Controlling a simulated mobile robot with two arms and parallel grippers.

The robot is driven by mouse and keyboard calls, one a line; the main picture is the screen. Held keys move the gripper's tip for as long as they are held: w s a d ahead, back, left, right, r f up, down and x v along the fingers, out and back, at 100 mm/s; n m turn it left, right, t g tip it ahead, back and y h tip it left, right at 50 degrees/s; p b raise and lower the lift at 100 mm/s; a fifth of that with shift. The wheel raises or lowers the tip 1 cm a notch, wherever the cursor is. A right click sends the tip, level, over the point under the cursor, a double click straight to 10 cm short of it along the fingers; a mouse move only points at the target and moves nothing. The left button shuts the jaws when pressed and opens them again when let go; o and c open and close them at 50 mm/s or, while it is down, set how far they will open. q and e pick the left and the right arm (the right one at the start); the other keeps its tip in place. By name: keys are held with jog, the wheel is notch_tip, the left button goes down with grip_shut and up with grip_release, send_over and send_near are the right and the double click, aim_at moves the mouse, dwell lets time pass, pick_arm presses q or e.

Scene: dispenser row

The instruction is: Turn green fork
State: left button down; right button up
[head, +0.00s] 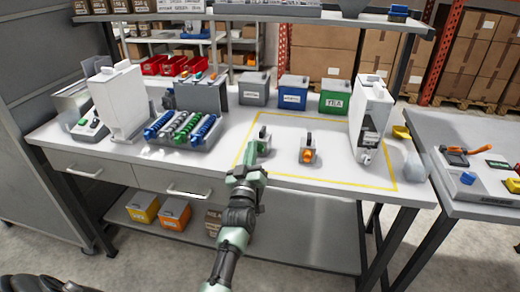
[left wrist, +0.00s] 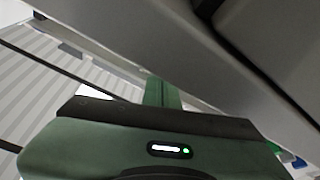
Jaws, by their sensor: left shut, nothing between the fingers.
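My left gripper (head: 252,153) is shut and empty. It is over the left part of the yellow-outlined area on the table, in front of a small grey fixture (head: 264,134) with a dark top. The gripper hides the fixture's lower front, so I cannot tell whether a green fork is there or whether they touch. A similar fixture (head: 308,145) with an orange part stands to the right. The left wrist view shows the gripper's shut green fingers (left wrist: 162,92) below a large grey surface. My right gripper is not in view.
A rack (head: 178,146) with blue and green coils stands at the left. Grey, blue (head: 292,93) and green (head: 334,97) bins line the back. A tall white dispenser (head: 370,105) stands right of the fixtures. The yellow-outlined area is otherwise mostly clear.

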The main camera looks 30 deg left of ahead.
pick_arm(q)
jog(key=shift+f+n+g+y, duration=0.2)
jog(key=shift+n+g+y, duration=0.2)
jog(key=shift+n, duration=0.9)
jog(key=shift+a, duration=0.1)
jog(key=shift+f+p, duration=0.1)
jog(key=shift+p, duration=0.2)
